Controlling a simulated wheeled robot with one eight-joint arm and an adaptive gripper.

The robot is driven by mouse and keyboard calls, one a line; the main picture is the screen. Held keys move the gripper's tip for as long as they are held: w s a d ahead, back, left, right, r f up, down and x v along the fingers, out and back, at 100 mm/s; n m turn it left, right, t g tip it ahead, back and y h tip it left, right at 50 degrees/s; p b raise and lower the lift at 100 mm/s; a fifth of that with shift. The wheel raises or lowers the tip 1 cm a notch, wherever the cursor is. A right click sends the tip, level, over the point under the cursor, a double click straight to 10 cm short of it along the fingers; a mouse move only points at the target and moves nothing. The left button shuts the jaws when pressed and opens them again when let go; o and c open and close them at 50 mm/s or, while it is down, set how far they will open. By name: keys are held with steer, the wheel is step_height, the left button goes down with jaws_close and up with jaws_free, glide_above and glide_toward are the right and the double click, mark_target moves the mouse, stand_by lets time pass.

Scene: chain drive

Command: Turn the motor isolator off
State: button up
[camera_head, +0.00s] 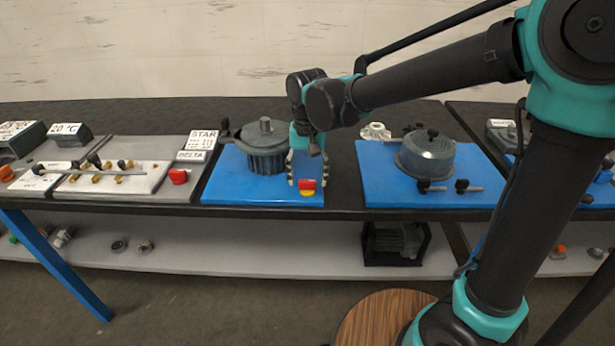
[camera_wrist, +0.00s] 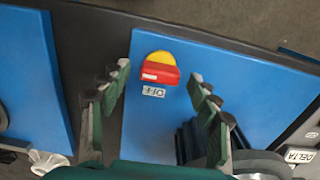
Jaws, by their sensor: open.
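The motor isolator (camera_head: 307,187) is a small red-and-yellow switch near the front right corner of the left blue board (camera_head: 225,187). In the wrist view the isolator (camera_wrist: 160,68) shows its red handle lying crosswise over a yellow base. A label reading OFF (camera_wrist: 153,91) sits beside it, upside down in that view. My gripper (camera_head: 307,175) is open and empty, pointing down over the isolator. In the wrist view the isolator appears between the two fingers (camera_wrist: 159,72). I cannot tell how far above it the fingertips are; no contact shows.
A grey ribbed motor (camera_head: 262,150) stands on the same board, close behind and left of my gripper. Another red switch (camera_head: 178,176) sits left, near the STAR (camera_head: 202,139) and DELTA (camera_head: 191,156) labels. A grey domed housing (camera_head: 426,155) stands on the right blue board (camera_head: 385,190).

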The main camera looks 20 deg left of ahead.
steer(key=c, duration=1.2)
steer(key=shift+o, duration=0.2)
steer(key=shift+n, duration=0.4)
steer(key=n, duration=1.2)
steer(key=shift+n, duration=2.6)
